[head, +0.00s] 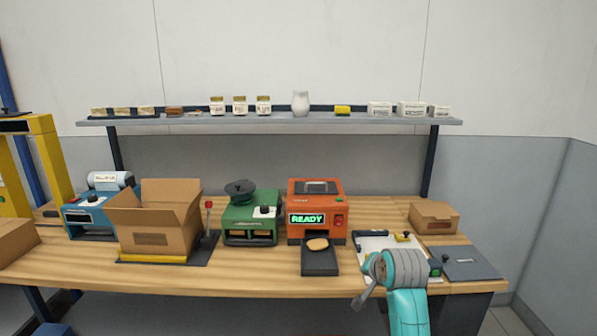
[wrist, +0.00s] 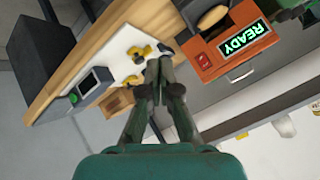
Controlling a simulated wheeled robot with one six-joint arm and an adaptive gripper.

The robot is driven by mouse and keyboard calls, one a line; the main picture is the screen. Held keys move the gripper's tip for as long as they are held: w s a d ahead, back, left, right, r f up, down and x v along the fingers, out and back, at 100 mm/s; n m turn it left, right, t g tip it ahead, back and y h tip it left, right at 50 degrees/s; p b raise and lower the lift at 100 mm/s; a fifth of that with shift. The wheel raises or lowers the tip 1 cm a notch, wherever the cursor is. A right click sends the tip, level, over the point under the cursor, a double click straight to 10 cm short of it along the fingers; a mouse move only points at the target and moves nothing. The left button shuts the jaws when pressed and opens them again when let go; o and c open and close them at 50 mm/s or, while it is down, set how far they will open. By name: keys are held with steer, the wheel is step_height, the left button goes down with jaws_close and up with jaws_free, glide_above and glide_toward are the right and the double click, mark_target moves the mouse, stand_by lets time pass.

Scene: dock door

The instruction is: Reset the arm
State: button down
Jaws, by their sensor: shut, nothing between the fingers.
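My teal arm reaches in from the lower right of the head view, over the front right part of the wooden bench (head: 230,279). In the wrist view my gripper (wrist: 158,62) is shut with its fingertips together and nothing between them. Behind the fingers in that view are a white board (wrist: 125,62) with yellow parts on it and the orange machine (wrist: 228,42) with a lit READY sign. In the head view the arm hides part of the white board. The fingertips cannot be made out clearly in the head view.
The orange machine (head: 316,190) has a tan item (head: 317,244) on its front tray. Left of it stand a green machine (head: 250,217), an open cardboard box (head: 160,218) and a blue machine (head: 85,215). A small box (head: 434,217) and a grey plate (head: 468,263) lie right. A shelf (head: 280,119) runs above.

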steer(key=s+f+n+t, duration=0.1)
steer(key=s+f, duration=0.5)
steer(key=f, duration=0.2)
steer(key=s+f, duration=0.6)
steer(key=f, duration=0.3)
steer(key=s+f+n+t, duration=0.1)
steer(key=s+f, duration=0.3)
steer(key=s, duration=0.4)
steer(key=s+f+n, duration=0.1)
steer(key=s+f, duration=0.3)
steer(key=s, duration=0.4)
steer(key=s+r+n+t, duration=0.1)
steer(key=s+n, duration=0.1)
steer(key=s, duration=1.7)
steer(key=s+r+n+t, duration=0.1)
steer(key=s+r+n, duration=0.1)
steer(key=s+r, duration=0.9)
steer(key=s, duration=0.4)
steer(key=shift+d+t+h, duration=0.3)
steer(key=shift+t+h, duration=0.1)
